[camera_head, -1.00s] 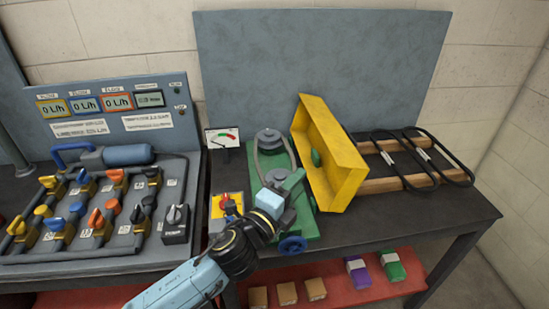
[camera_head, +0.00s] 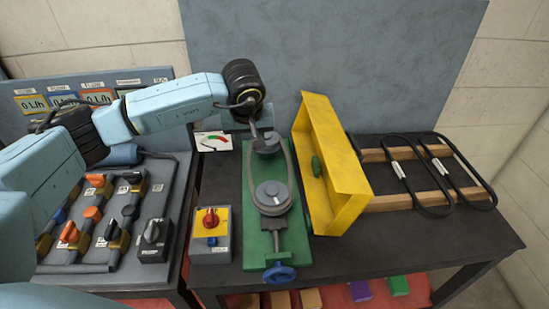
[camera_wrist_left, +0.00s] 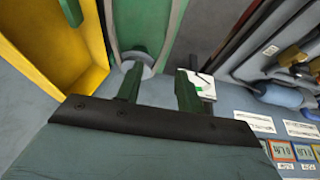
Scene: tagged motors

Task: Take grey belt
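The grey belt (camera_head: 291,165) is a loop around a near pulley (camera_head: 272,196) and a far pulley (camera_head: 266,143) on a green base (camera_head: 256,252). My left gripper (camera_head: 254,127) is at the far end of the belt, by the far pulley, reaching in from behind. In the left wrist view its two dark green fingers (camera_wrist_left: 158,84) stand apart, with the rounded grey end of the belt assembly just beyond them. I cannot tell whether they touch the belt. My wrist partly hides the area behind the far pulley. My right gripper is not in view.
A yellow guard (camera_head: 350,205) stands upright just right of the base. Black belts (camera_head: 462,170) hang across wooden rails farther right. A blue handwheel (camera_head: 280,273) is at the front.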

